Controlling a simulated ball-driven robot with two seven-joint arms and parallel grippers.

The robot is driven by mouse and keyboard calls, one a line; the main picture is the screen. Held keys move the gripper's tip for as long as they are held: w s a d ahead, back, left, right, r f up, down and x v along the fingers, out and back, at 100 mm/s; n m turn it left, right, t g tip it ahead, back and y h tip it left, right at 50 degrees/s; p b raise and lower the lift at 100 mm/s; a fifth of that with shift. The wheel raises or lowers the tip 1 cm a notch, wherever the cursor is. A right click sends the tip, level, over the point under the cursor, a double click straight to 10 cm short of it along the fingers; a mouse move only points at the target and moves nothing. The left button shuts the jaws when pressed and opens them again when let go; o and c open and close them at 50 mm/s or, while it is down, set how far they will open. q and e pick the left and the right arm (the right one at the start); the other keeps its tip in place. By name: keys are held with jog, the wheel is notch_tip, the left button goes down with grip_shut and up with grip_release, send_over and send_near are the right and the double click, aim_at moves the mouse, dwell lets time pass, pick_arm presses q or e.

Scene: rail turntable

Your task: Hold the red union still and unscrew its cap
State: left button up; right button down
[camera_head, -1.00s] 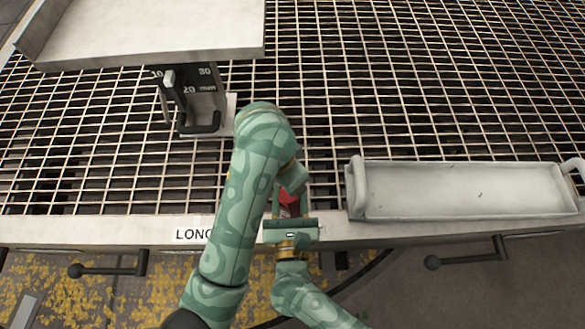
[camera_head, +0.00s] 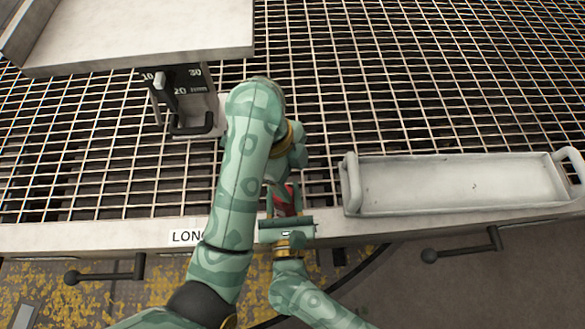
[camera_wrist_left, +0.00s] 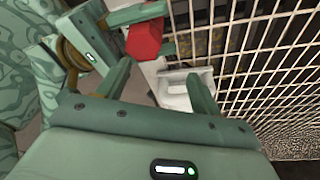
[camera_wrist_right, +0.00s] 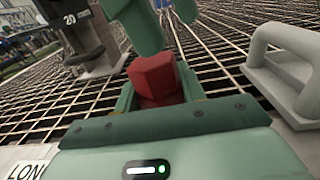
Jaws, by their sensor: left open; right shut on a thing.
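The red union (camera_head: 284,199) stands at the table's front edge, partly hidden by my arms. My right gripper (camera_wrist_right: 160,100) is shut around its lower part; in the right wrist view its faceted red top (camera_wrist_right: 153,76) sticks up between the fingers. I cannot clearly tell where the cap meets the body. My left gripper (camera_wrist_left: 160,82) is open and empty. The union (camera_wrist_left: 145,40) lies beyond its fingertips in the left wrist view, apart from them. In the right wrist view the left gripper's green parts hang just above the union. The head view mostly hides the left fingers.
A pale tray with raised handles (camera_head: 455,185) lies right of the union. A gauge bracket with a black hook (camera_head: 185,105) and a pale raised plate (camera_head: 140,30) stand at left. The wire-grid table top (camera_head: 420,80) is clear behind. Black levers (camera_head: 465,249) jut from the front edge.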

pick_arm(q)
jog(key=shift+s+d+r+m+g, duration=0.2)
jog(key=shift+d+m, duration=0.1)
jog(key=shift+m, duration=0.2)
jog(key=shift+s+d+r+m+g, duration=0.15)
jog(key=shift+d+m, duration=0.1)
jog(key=shift+m, duration=0.25)
